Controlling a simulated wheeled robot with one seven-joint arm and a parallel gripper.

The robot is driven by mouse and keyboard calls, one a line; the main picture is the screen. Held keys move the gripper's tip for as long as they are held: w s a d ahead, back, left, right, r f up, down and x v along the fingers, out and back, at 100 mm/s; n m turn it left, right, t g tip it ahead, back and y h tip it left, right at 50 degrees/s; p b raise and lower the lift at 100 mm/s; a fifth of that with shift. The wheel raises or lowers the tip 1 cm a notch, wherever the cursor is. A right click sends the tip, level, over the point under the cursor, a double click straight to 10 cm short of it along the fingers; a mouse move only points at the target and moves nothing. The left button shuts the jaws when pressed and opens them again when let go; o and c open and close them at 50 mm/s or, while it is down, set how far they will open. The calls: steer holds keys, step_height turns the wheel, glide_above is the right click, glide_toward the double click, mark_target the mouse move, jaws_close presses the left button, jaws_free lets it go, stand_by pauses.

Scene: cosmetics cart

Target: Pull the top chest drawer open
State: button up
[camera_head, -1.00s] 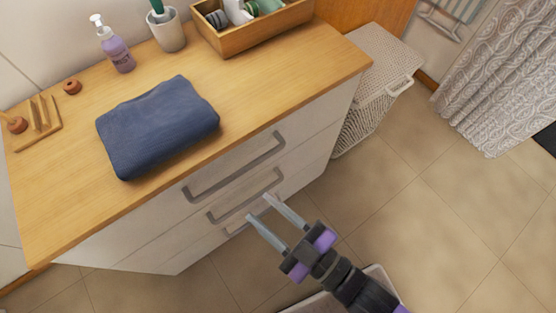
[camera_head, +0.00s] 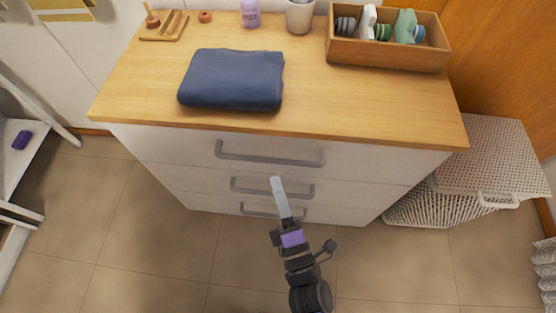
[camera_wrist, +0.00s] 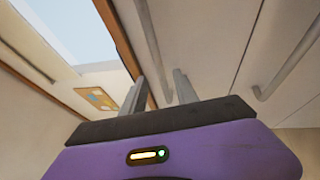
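The white chest (camera_head: 400,168) has its top drawer (camera_head: 180,150) shut. Its long grey bar handle (camera_head: 270,158) is in clear view. My gripper (camera_head: 277,180) is in front of the chest, its fingers seen edge-on in the head view, with the tips just below the top handle in the picture and over the middle handle (camera_head: 245,187). In the wrist view my gripper (camera_wrist: 158,82) is open, with two separate fingers and nothing held. The top handle (camera_wrist: 148,35) runs down toward the gap between them there; I see no grip on it.
A folded blue towel (camera_head: 232,80) and a wooden box (camera_head: 390,53) of items rest on the wooden top (camera_head: 330,100). A wicker hamper (camera_head: 485,160) stands right of the chest. The tiled floor (camera_head: 150,245) in front is clear.

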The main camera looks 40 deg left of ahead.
mark_target(268, 159)
steer(key=x, duration=0.7)
steer(key=shift+w+a+r, duration=0.1)
steer(key=shift+w+a, duration=0.1)
jaws_close()
stand_by(1.3)
